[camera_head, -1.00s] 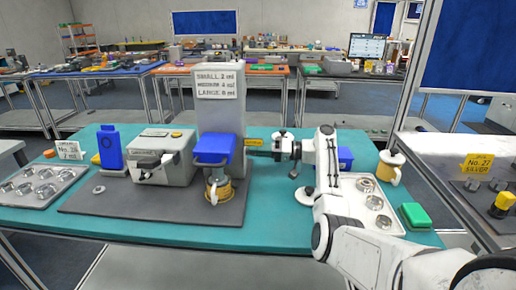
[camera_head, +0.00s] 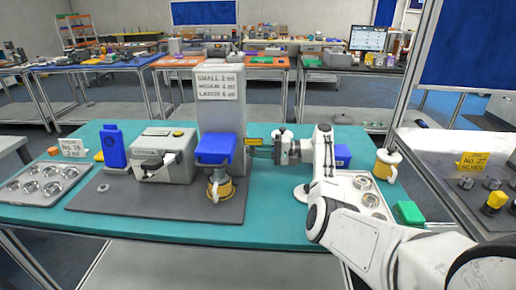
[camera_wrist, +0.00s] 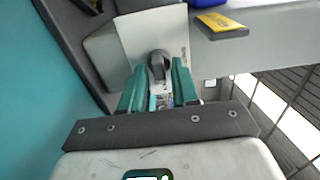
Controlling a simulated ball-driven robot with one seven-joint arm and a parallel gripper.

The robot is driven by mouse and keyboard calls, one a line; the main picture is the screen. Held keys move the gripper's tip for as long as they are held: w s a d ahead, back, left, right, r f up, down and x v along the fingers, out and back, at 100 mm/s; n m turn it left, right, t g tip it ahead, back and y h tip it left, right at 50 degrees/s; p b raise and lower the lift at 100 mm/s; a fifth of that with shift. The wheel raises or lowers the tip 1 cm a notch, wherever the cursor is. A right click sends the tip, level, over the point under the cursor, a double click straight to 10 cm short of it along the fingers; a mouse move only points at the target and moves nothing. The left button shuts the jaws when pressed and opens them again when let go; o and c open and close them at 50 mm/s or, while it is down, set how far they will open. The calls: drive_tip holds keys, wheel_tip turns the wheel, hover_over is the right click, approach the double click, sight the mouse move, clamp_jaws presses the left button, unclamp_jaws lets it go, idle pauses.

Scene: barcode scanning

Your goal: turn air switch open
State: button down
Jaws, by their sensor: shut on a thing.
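The air switch is a dark grey knob (camera_wrist: 157,64) on a pale square plate (camera_wrist: 176,35) in the wrist view. My gripper (camera_wrist: 158,82) has its two green fingers, one on each side of the knob, shut on it. In the head view my gripper (camera_head: 266,151) reaches left to the right side of the tall grey machine (camera_head: 219,115), just below a yellow label (camera_head: 253,141). The knob is hidden there by my gripper. I cannot tell the knob's exact angle.
A blue block (camera_head: 216,149) sits on the machine's front above a yellow-and-silver part (camera_head: 219,188). A grey box device (camera_head: 165,155) stands left. A blue box (camera_head: 342,156), a yellow-and-white mug (camera_head: 385,166) and a green block (camera_head: 408,213) are at right. The teal tabletop (camera_head: 270,215) is clear in front.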

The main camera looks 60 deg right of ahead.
drive_tip(key=shift+d, duration=0.1)
idle(0.3)
drive_tip(key=c, duration=1.2)
unclamp_jaws()
drive_tip(key=shift+o, duration=0.2)
drive_tip(key=b+v, duration=0.2)
drive_tip(key=v, duration=0.8)
drive_tip(key=shift+s+d, duration=0.15)
drive_tip(key=shift+s, duration=0.25)
